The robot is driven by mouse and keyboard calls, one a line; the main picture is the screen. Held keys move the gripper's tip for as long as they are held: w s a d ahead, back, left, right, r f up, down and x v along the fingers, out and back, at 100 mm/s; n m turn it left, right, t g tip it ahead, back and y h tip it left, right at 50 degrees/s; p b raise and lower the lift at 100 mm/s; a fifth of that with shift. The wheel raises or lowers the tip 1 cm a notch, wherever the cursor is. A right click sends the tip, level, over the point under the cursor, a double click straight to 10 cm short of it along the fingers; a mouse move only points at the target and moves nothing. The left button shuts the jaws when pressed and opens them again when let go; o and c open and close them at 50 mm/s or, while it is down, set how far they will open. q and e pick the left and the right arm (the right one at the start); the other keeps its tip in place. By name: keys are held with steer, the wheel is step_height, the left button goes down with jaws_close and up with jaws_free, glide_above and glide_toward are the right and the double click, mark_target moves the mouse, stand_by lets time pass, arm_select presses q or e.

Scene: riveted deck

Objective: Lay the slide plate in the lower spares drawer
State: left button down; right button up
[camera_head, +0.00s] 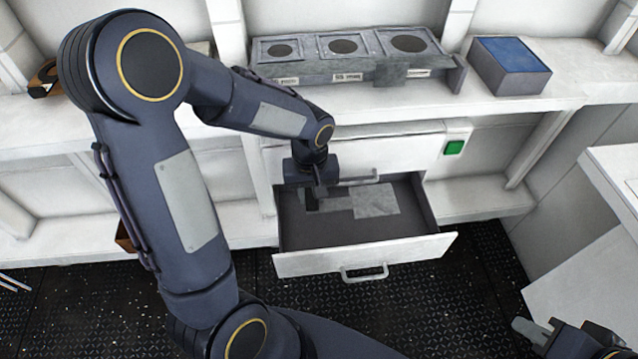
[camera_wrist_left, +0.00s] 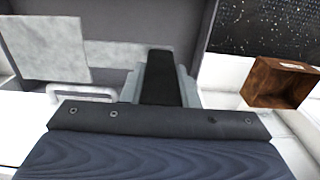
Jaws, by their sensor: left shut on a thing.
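The slide plate (camera_head: 375,201) is a mottled light-grey square with a narrower tongue, seen inside the open lower spares drawer (camera_head: 364,254). My left gripper (camera_head: 318,193) is inside the left part of the drawer, shut on the tongue. In the left wrist view the plate (camera_wrist_left: 42,50) extends left from my left gripper (camera_wrist_left: 157,75), whose fingers hide part of the tongue. The plate looks flat and low in the drawer; I cannot tell whether it touches the bottom. My right gripper (camera_head: 532,330) is at the lower right, empty; its opening is unclear.
A rack (camera_head: 345,68) with round holes and a blue-topped box (camera_head: 508,65) stand on the shelf. A brown box (camera_wrist_left: 280,83) shows in the left wrist view. A white counter (camera_head: 610,240) is at right.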

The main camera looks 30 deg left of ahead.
stand_by(0.3)
arm_select(q)
step_height(320, 180, down, 14)
steer(key=b, duration=1.2)
steer(key=shift+r, duration=0.1)
steer(key=shift+f+b, duration=0.55)
steer(key=shift+b, duration=0.15)
steer(key=c, duration=1)
jaws_free()
steer(key=shift+c, duration=0.2)
